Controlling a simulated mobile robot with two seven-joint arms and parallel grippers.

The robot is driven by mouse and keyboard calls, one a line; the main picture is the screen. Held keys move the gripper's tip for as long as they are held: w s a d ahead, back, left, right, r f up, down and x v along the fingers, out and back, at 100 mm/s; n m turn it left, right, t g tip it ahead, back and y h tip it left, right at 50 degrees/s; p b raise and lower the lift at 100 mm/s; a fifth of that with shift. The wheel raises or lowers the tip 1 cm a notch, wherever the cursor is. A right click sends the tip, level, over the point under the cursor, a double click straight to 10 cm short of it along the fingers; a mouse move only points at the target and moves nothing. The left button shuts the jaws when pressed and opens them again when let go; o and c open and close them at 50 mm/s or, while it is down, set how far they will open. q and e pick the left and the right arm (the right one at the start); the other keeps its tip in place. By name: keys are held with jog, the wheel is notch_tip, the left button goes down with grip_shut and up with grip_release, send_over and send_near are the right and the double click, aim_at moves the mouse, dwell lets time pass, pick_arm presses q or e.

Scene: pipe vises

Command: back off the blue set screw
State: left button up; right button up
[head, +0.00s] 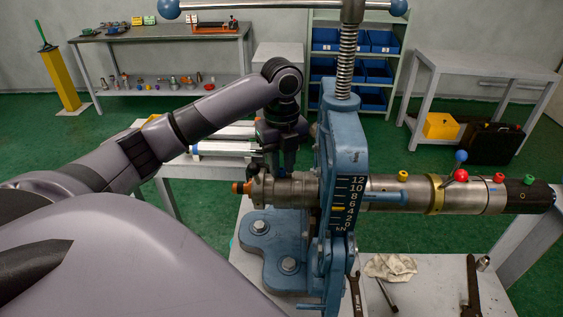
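A blue ball knob (461,156) stands above the steel pipe (400,190), right of the brass collar (436,194). I cannot tell whether it is the head of the blue set screw. A red ball (460,175) sits just below it. Yellow (403,176), red (499,178) and green (530,180) screw heads stand along the pipe's top. The blue vise (343,130) stands around the pipe. My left gripper (281,168) points down at the steel fitting left of the vise, away from the blue knob. Its fingers are dark and partly hidden. My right gripper is out of view.
The vise's handle bar (270,5) and spindle rise above it. A rag (391,267) and wrenches (471,285) lie on the bench below the pipe. Back tables and a shelf of blue bins (326,40) stand behind.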

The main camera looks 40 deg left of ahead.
pick_arm(q)
grip_shut()
